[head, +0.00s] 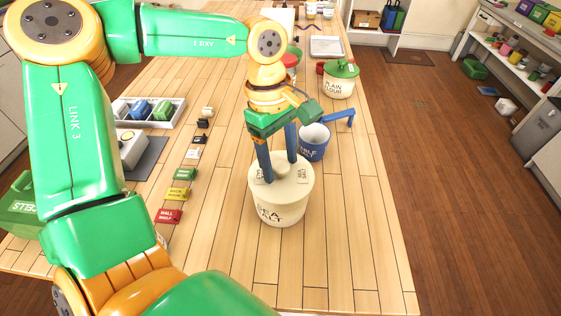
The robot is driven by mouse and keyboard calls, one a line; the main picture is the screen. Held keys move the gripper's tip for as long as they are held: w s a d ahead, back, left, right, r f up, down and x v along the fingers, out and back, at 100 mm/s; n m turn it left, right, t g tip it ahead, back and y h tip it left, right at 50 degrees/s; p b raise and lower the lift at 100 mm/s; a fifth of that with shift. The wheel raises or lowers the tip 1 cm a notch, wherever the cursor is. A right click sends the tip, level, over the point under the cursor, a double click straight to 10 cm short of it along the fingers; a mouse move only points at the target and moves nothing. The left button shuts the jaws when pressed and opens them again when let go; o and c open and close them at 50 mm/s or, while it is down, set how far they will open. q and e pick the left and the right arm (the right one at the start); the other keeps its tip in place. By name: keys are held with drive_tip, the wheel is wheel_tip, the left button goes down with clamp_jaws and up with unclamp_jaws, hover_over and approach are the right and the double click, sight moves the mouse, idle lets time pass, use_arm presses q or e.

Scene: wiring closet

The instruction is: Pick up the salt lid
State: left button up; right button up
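The cream sea salt crock (277,212) stands upright on the wooden table, its pale round lid (299,184) seated on top. The lid has a small round knob (283,172) in the middle and small dark labels to either side. My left gripper (280,170) points down over the lid, its two blue fingers apart, one on each side of the knob. I cannot tell whether either finger touches the knob. My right gripper is not in view.
A blue table salt pot (314,142) stands close behind the crock. A plain flour crock (339,84) with a green lid is farther back. Coloured tags, including a red one (169,216), lie to the left. The table's front right is clear.

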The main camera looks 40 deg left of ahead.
use_arm(q)
drive_tip(key=shift+s+d+r, duration=0.1)
drive_tip(key=shift+d+r, duration=0.05)
drive_tip(key=shift+d, duration=0.05)
clamp_jaws()
drive_tip(key=shift+a, duration=0.15)
drive_tip(key=shift+r, duration=0.25)
drive_tip(key=r, duration=0.7)
drive_tip(key=shift+w+r, duration=0.2)
wheel_tip(320, 180, up, 9)
drive_tip(key=p, duration=0.3)
hover_over(281, 164)
wheel_tip(281, 164, up, 11)
drive_tip(key=p, duration=0.7)
drive_tip(key=shift+s+p, duration=0.15)
drive_tip(key=shift+p, duration=0.2)
